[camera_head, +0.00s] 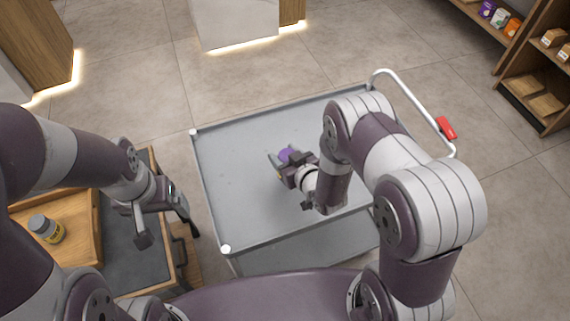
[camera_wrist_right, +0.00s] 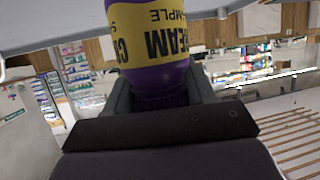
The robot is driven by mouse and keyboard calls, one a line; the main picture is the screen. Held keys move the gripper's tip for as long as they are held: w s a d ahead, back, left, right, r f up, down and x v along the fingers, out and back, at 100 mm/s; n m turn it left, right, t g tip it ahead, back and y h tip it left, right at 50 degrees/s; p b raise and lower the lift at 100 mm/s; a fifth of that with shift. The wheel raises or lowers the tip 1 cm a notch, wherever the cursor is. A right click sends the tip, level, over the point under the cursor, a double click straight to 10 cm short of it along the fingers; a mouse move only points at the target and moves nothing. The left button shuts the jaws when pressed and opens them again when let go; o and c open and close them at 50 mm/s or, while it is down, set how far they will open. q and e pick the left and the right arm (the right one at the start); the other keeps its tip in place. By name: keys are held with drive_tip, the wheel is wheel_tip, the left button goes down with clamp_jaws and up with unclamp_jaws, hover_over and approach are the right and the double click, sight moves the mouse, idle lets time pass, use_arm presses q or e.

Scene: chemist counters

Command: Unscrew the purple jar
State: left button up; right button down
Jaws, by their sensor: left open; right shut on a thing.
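The purple jar (camera_head: 287,153) is over the grey trolley (camera_head: 235,185), mostly hidden by my right gripper (camera_head: 283,165). In the right wrist view the jar (camera_wrist_right: 157,77) has a yellow label with dark lettering that appears upside down. Its ridged purple end, which looks like the lid, sits between the fingers of my right gripper (camera_wrist_right: 162,98), shut on it. I cannot tell whether the jar touches the trolley top. My left gripper (camera_head: 163,221) is open and empty, left of the trolley near the dark-topped wooden counter.
The trolley has a white handle (camera_head: 405,88) with a red part. Shelves with goods (camera_head: 545,70) stand at the far right. The trolley's left part is clear.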

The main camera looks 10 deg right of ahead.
wheel_tip(320, 180, down, 4)
drive_tip(key=shift+w+a+r, duration=0.1)
drive_tip(key=shift+w+f, duration=0.1)
drive_tip(key=shift+f, duration=0.15)
drive_tip(key=shift+f+b, duration=0.2)
drive_tip(key=shift+b, duration=0.15)
drive_tip(key=shift+c, duration=1.9)
unclamp_jaws()
drive_tip(key=shift+r, duration=0.1)
